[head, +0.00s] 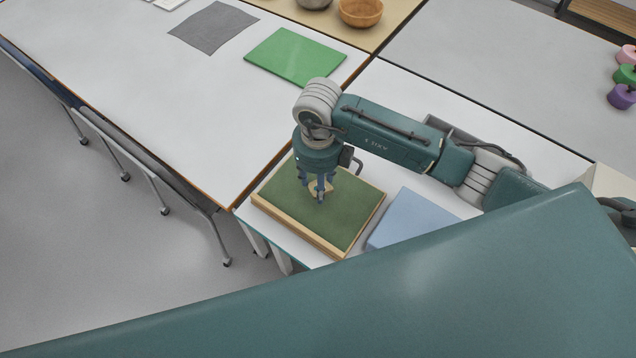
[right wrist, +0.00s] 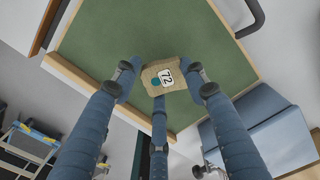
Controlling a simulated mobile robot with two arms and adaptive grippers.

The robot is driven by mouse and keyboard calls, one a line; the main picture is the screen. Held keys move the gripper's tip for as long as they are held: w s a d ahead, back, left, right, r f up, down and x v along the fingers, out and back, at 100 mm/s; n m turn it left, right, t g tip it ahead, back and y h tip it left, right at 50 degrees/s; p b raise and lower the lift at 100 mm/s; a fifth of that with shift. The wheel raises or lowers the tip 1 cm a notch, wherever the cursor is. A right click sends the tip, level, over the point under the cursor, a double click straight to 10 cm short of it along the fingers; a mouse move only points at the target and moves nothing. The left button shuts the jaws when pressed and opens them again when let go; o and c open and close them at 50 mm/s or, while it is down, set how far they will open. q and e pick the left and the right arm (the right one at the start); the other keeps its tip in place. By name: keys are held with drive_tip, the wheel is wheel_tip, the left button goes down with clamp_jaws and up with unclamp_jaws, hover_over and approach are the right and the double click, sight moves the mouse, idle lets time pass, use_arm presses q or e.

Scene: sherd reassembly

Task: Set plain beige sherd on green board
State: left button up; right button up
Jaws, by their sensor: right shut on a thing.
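My right gripper (head: 319,191) points down over the green board (head: 345,222), a dark green panel with a pale wooden rim on the near table. Its three fingers are shut on a beige sherd (head: 313,186). In the right wrist view the sherd (right wrist: 149,74) sits between the fingertips, with a white label reading 72 and a small teal patch on its face. The green board (right wrist: 100,30) fills the background there. I cannot tell whether the sherd touches the board. My left gripper is not in view.
A light blue panel (head: 415,218) lies right of the board. A bright green mat (head: 295,56) and a grey cloth (head: 212,27) lie on the far white table (head: 130,75). A wooden bowl (head: 361,12) stands at the back. The board's left side is near the table edge.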

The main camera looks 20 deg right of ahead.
drive_tip(key=shift+f, duration=0.9)
drive_tip(key=shift+f, duration=0.2)
drive_tip(key=o, duration=1.1)
drive_tip(key=shift+r, duration=0.1)
